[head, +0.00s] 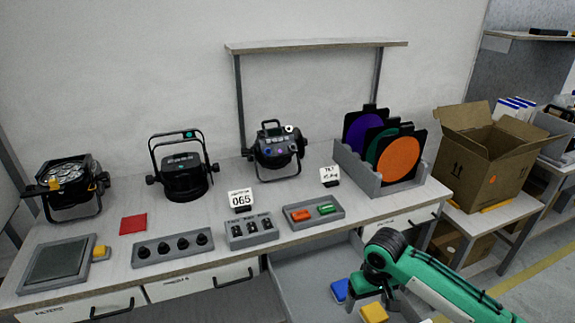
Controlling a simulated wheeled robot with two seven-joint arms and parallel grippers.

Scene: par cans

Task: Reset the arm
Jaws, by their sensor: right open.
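My right arm, green with a black wrist, reaches in from the lower right. Its right gripper (367,299) points down over an open grey drawer (300,283) below the front of the workbench (330,216). It is open; its fingertips are hard to make out. A blue block (340,290) and a yellow block (374,313) show close to the gripper. I cannot tell whether it touches them. My left gripper is not in view. Par cans stand on the bench: one at the left (68,188), one in the middle (184,178), one at the right (276,152).
A grey rack (378,187) holds purple, green and orange discs. Small grey trays (173,248) with knobs and parts line the bench front, near a red square (133,224) and a flat grey panel (57,264). A cardboard box (480,160) stands open at the right.

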